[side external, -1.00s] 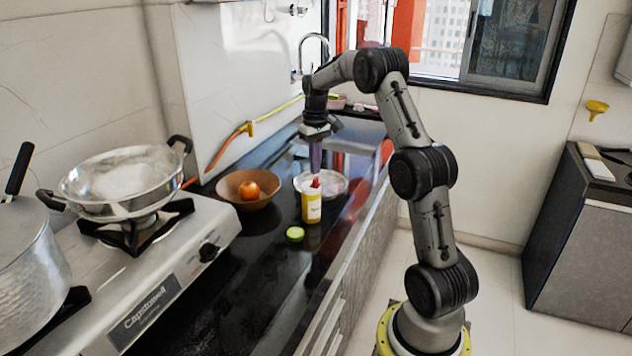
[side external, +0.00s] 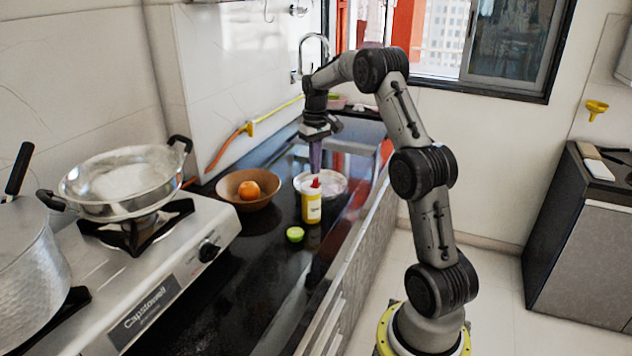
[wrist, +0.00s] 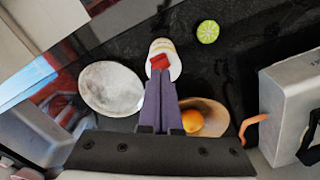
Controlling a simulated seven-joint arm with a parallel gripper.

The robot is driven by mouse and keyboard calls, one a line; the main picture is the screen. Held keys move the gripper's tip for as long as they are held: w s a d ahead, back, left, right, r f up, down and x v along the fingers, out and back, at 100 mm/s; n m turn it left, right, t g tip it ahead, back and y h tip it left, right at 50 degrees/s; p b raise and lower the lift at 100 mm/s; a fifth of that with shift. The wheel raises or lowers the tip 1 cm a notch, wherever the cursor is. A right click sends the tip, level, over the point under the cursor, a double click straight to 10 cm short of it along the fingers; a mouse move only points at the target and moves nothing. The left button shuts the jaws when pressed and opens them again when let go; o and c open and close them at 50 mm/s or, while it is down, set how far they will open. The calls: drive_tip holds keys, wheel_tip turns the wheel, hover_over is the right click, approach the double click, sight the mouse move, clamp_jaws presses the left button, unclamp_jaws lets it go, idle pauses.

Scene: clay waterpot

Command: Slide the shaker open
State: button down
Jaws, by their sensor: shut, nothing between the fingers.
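The shaker is a yellow bottle (side external: 311,207) with a white label and a red top, standing upright on the black counter. In the wrist view its red top (wrist: 160,62) shows just beyond my fingertips. My gripper (side external: 315,168) points down over the counter, with its purple fingers closed together and empty. The fingers (wrist: 160,78) look close to the red top in the wrist view. I cannot tell whether they touch it. Part of the bottle is hidden behind the fingers in the wrist view.
A brown bowl (side external: 232,198) with an orange fruit (side external: 249,190) stands left of the bottle. A metal bowl (side external: 338,191) is just behind it, and a cut lime (side external: 295,234) lies in front. A gas stove (side external: 200,262) with a pan (side external: 120,178) is at left.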

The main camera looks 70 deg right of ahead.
drive_tip(key=shift+f, duration=1.05)
idle(1.2)
drive_tip(key=shift+w+a+f, duration=0.1)
drive_tip(key=shift+w+f, duration=0.1)
drive_tip(key=shift+w, duration=0.2)
idle(0.5)
drive_tip(key=shift+w, duration=0.85)
idle(1.0)
wheel_tip(320, 180, up, 8)
drive_tip(key=shift+f, duration=0.15)
idle(1.0)
drive_tip(key=shift+w, duration=0.15)
